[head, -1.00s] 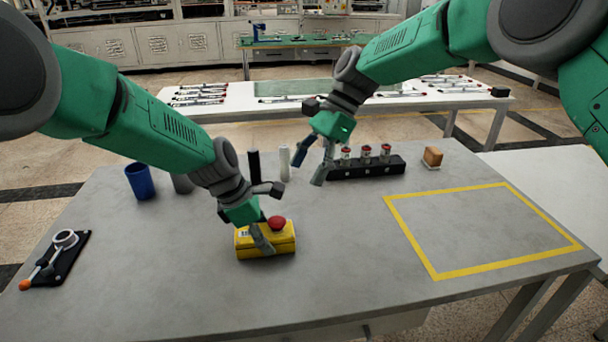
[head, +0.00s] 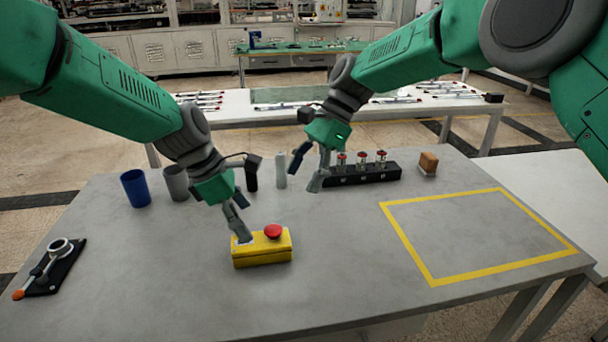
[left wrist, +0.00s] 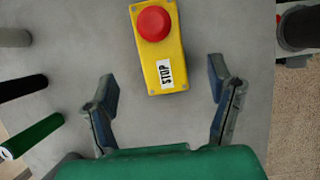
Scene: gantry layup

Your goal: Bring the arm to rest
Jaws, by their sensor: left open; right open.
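My left gripper (head: 240,230) is open and empty, just above and behind the left end of a yellow stop box (head: 262,249) with a red button (head: 272,231). In the left wrist view the box (left wrist: 161,55) lies beyond my spread fingertips (left wrist: 165,90), with its red button (left wrist: 153,24) and a white STOP label facing up. Nothing is between those fingers. My right gripper (head: 306,172) is open over the back of the table, left of a black rack (head: 362,174); I see nothing held in it.
A blue cup (head: 136,188), a grey cup (head: 175,184), a black cylinder (head: 251,175) and a pale cylinder (head: 281,171) stand at the back. A lever fixture (head: 52,270) lies at left. A brown block (head: 428,162) stands behind a bare yellow-taped area (head: 480,235).

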